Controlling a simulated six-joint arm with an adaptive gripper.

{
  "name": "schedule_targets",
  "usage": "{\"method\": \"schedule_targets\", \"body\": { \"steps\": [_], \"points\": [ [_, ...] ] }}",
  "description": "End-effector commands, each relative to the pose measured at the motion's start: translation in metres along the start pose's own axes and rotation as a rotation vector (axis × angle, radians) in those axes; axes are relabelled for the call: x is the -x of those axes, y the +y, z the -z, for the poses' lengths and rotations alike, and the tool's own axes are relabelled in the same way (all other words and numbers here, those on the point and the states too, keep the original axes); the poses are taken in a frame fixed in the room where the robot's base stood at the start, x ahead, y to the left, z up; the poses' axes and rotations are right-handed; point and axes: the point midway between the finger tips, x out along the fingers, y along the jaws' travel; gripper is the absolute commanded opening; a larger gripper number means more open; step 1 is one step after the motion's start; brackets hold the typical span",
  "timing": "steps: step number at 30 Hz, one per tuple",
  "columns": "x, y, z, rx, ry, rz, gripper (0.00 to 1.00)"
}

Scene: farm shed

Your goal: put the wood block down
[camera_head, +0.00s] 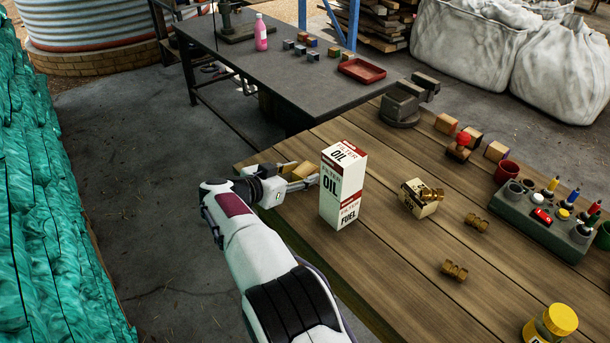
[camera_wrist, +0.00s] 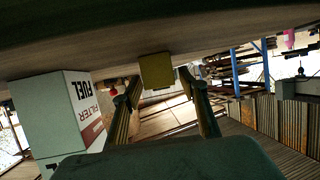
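The wood block (camera_wrist: 156,71) is a small yellowish-brown cube. In the wrist view it lies between my two fingertips (camera_wrist: 159,77), against the plank tabletop, which fills the top of that view. A narrow gap shows beside the right fingertip; contact on the left side is hard to judge. In the head view the block (camera_head: 302,169) shows near the left edge of the wooden table, between the fingers of my gripper (camera_head: 296,175), which lies low and level. The lower part of the block is partly hidden by a finger.
A white and red oil filter box (camera_head: 343,185) stands close to the right of my gripper; it also shows in the wrist view (camera_wrist: 52,115). The wooden table's left edge is close.

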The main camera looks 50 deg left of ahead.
Motion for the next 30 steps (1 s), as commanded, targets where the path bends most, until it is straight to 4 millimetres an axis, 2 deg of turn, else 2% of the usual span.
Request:
{"method": "schedule_targets", "body": {
  "steps": [1, 3, 5, 6, 14, 19, 30],
  "points": [
    [0.0, 0.0, 0.0, 0.0, 0.0, 0.0, 0.25],
    [0.0, 0.0, 0.0, 0.0, 0.0, 0.0, 0.07],
    [0.0, 0.0, 0.0, 0.0, 0.0, 0.0, 0.07],
    [0.0, 0.0, 0.0, 0.0, 0.0, 0.0, 0.04],
    [0.001, 0.0, 0.001, -0.001, 0.001, 0.0, 0.04],
    [0.003, 0.0, 0.008, -0.002, 0.001, 0.0, 0.04],
    [0.021, -0.001, 0.052, -0.003, 0.002, 0.002, 0.04]
  ]
}}
